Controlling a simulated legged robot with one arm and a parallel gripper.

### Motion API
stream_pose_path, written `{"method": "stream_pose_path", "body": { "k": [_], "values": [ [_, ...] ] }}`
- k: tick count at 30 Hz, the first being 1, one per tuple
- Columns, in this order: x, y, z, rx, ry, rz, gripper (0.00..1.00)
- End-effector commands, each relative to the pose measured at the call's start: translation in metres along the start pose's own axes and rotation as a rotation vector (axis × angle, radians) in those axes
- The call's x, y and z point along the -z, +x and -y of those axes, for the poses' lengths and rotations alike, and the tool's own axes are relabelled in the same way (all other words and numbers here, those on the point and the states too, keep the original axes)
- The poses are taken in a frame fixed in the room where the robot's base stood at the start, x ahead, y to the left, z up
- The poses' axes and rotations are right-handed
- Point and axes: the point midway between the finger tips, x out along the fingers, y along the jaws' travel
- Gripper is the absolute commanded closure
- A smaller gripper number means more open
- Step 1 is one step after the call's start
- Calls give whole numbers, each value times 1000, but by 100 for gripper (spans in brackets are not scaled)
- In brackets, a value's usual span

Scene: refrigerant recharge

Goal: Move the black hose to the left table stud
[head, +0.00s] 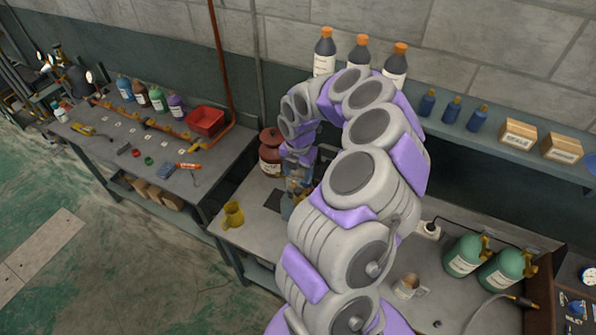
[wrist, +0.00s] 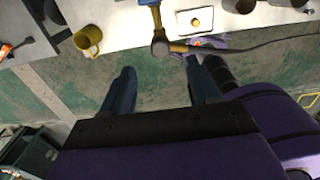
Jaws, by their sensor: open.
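In the wrist view my gripper (wrist: 160,85) is open and empty, its two dark blue fingers spread apart over the green floor in front of the table edge. A dark hose (wrist: 262,44) with a brass end runs from the right to a blue-and-brass fitting (wrist: 160,47) at the table edge, just beyond my fingertips. I cannot tell whether the hose is attached to that fitting. In the head view my gripper end is mostly hidden behind my arm, over the middle table. I cannot clearly make out a left table stud in either view.
A yellow mug (head: 233,215) stands at the middle table's left front corner. A red-brown jar (head: 270,152) stands behind it. The left table (head: 95,155) holds bottles, a red bin (head: 205,120) and small parts. Green cylinders (head: 465,256) stand at the right. The floor is clear at left.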

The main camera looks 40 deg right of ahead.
Motion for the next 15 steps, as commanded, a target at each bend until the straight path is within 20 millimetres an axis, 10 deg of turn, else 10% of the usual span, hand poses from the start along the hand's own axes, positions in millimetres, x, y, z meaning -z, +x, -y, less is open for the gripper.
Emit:
{"method": "stream_pose_path", "body": {
  "k": [15],
  "values": [
    [0, 59, -1, -2, 3, 0, 39]
  ]
}}
